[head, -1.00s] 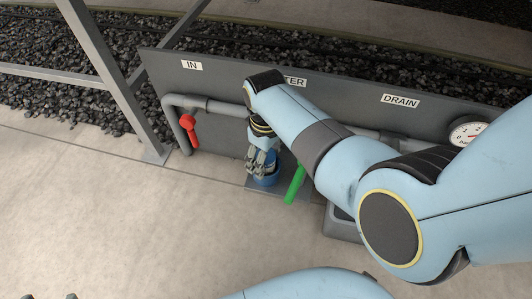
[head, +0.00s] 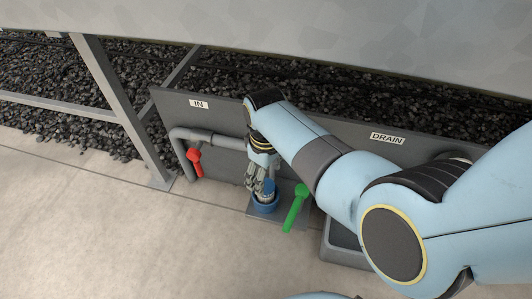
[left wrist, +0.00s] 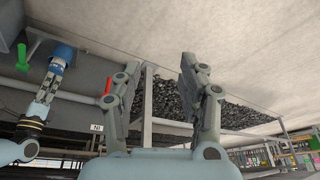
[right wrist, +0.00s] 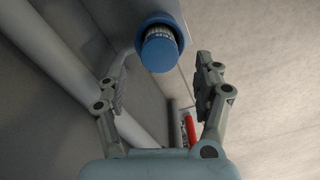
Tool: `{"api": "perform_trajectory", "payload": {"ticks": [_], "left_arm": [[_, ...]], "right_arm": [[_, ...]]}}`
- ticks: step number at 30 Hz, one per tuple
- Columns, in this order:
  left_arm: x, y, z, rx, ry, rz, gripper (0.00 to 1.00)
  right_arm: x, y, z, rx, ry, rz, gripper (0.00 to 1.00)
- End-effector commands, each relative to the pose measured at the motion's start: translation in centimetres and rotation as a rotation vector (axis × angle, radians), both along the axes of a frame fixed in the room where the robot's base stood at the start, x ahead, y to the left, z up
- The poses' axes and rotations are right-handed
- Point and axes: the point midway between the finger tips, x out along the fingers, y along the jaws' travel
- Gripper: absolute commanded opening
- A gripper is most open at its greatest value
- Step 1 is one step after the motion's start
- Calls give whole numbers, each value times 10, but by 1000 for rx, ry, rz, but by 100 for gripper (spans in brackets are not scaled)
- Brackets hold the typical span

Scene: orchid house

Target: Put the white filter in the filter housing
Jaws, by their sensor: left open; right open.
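The white filter (right wrist: 158,33) shows as a strip of pleated white side under a blue end cap. It stands in the round blue filter housing (right wrist: 172,20), its cap sticking out past the rim. In the head view the housing (head: 266,207) is low on the panel, with the filter's cap (head: 268,187) above it. My right gripper (head: 259,184) is at the housing, fingers pointing down. In the right wrist view its fingers (right wrist: 158,72) are spread, with a gap to the cap. My left gripper (left wrist: 165,68) is open and empty, away from the housing.
A green valve handle (head: 296,206) is just right of the housing, and a red one (head: 194,160) is to its left. A grey pipe (head: 212,139) runs along the dark panel (head: 225,115). The pale floor (head: 110,235) in front is clear.

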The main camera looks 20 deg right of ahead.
Motion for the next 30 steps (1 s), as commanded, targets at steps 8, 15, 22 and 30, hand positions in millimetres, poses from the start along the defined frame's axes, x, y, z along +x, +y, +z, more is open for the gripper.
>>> {"api": "perform_trajectory", "payload": {"ticks": [8,15,22,30], "left_arm": [[-29,16,-32,39,164,15,41],[-40,22,-49,52,204,19,41],[-41,22,-51,53,207,19,41],[-41,22,-51,53,206,19,41]], "right_arm": [[3,0,50,-1,-6,0,68],[1,0,57,-1,-3,0,68],[0,0,55,-1,-1,0,68],[1,0,56,0,-1,0,68]]}}
